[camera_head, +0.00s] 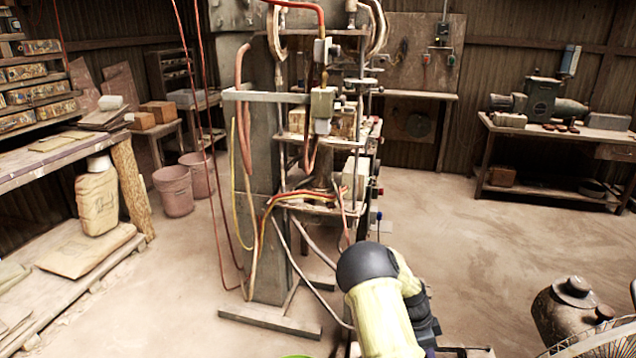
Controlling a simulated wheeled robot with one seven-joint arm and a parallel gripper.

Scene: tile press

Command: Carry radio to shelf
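I cannot make out a radio in this view. A wooden rack with several levels of patterned boxes (35,94) stands at the upper left, above a long bench (50,162). A small dark shelf unit (168,72) stands at the back left. I cannot tell which of these is the task's shelf. A pale yellow and black link of my arm (385,312) shows at the bottom centre. My gripper is not in view.
A tall tile press (268,190) with hoses and a wide foot stands just ahead. Two pinkish buckets (173,192) stand left of it. A workbench (560,137) with a machine is at the back right. A jar (570,318) is at lower right. The right-centre floor is open.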

